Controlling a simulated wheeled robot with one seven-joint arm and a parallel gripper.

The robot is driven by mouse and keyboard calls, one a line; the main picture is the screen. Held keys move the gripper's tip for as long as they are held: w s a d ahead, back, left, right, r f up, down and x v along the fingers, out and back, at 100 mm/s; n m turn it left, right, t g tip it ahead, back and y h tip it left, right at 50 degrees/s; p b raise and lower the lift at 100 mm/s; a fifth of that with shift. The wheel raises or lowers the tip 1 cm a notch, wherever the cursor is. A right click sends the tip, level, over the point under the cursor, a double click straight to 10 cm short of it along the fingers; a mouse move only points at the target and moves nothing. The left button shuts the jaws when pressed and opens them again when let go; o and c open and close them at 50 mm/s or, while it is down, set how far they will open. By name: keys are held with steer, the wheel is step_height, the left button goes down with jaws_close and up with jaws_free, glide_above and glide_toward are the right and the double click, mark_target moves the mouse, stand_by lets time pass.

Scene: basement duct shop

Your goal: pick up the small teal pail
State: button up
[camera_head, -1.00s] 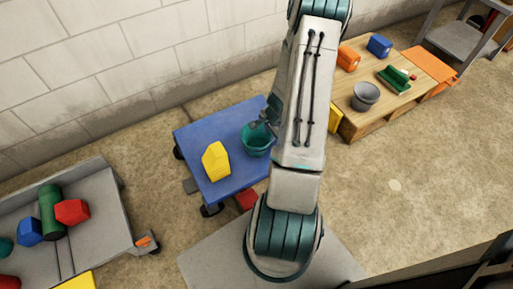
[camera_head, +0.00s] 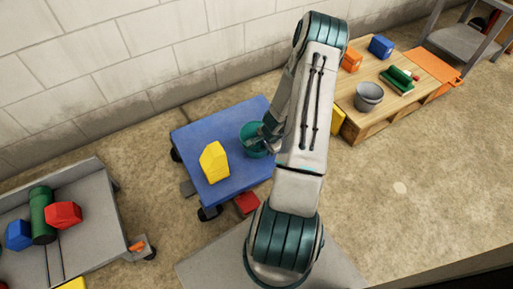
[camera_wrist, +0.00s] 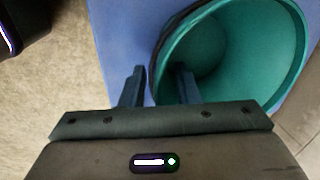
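The small teal pail (camera_head: 250,139) stands upright on the blue cart top (camera_head: 196,132), near its right side, partly hidden by my arm in the head view. In the wrist view the pail (camera_wrist: 238,45) fills the upper right, with its open mouth facing the camera. My gripper (camera_wrist: 159,70) is open, with its two fingers apart. The rim's near left side runs between them: the left finger shows over the blue top outside the pail, the right finger over the inside. I cannot tell whether either finger touches the wall. In the head view my gripper (camera_head: 266,138) is at the pail.
A yellow block (camera_head: 214,162) stands left of the pail on the cart. A wooden table (camera_head: 352,121) at right holds a grey pail (camera_head: 368,96) and several coloured items. A grey cart (camera_head: 95,220) at lower left holds more. A red box (camera_head: 246,203) is beside the blue cart.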

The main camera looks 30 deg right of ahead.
jaws_close()
stand_by(1.4)
